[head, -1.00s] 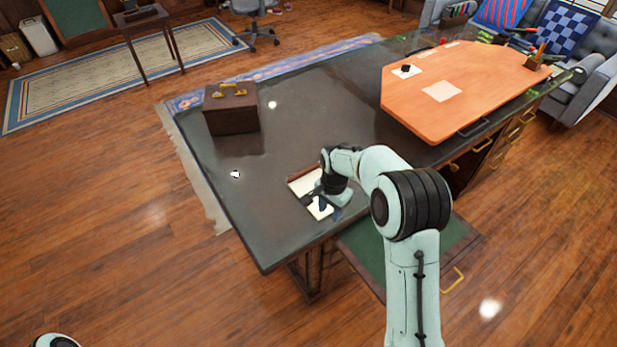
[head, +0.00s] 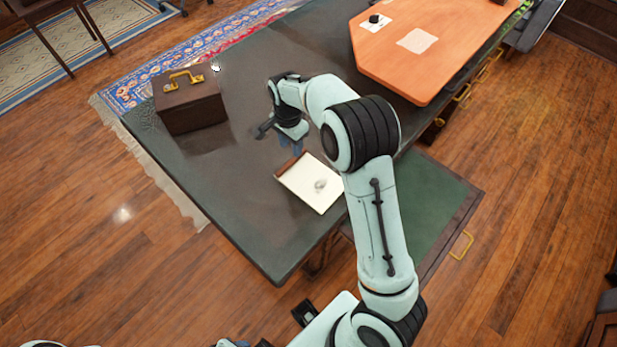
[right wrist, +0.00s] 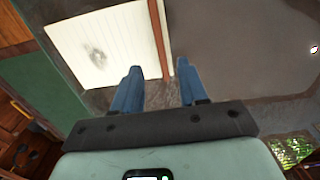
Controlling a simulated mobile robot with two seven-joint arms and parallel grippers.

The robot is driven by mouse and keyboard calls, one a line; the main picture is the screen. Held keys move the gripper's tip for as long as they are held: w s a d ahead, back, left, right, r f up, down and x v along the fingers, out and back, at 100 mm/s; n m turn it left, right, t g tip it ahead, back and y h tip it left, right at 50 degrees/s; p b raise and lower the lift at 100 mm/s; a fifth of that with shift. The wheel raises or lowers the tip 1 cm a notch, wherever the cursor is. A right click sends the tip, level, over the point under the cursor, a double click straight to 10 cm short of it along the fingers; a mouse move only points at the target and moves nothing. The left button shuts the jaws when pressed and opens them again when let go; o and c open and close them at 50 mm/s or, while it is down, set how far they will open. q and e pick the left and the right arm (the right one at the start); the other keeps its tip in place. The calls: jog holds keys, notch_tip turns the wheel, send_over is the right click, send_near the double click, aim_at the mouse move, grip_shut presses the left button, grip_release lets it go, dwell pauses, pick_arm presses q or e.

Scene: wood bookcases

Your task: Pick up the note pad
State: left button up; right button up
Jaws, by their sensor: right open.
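The note pad (head: 312,184) lies flat near the front edge of the dark desk, with cream paper and a brown strip along its far edge. It also shows in the right wrist view (right wrist: 105,45), with a grey smudge on its sheet. My right gripper (head: 280,140) is just beyond the pad's brown strip in the head view, apart from the pad. In the right wrist view its two blue fingers (right wrist: 159,72) are spread with nothing held, near the brown strip. My left gripper does not show.
A dark brown case (head: 190,105) with a gold handle stands on the desk (head: 225,190) at left. An orange board (head: 440,65) with a paper and a small black object lies at the back right. A green-topped pull-out (head: 430,205) juts out below the desk edge.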

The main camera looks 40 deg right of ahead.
aim_at(291, 161)
notch_tip(291, 161, down, 7)
jog(key=shift+a+r, duration=0.1)
grip_shut()
dwell(0.3)
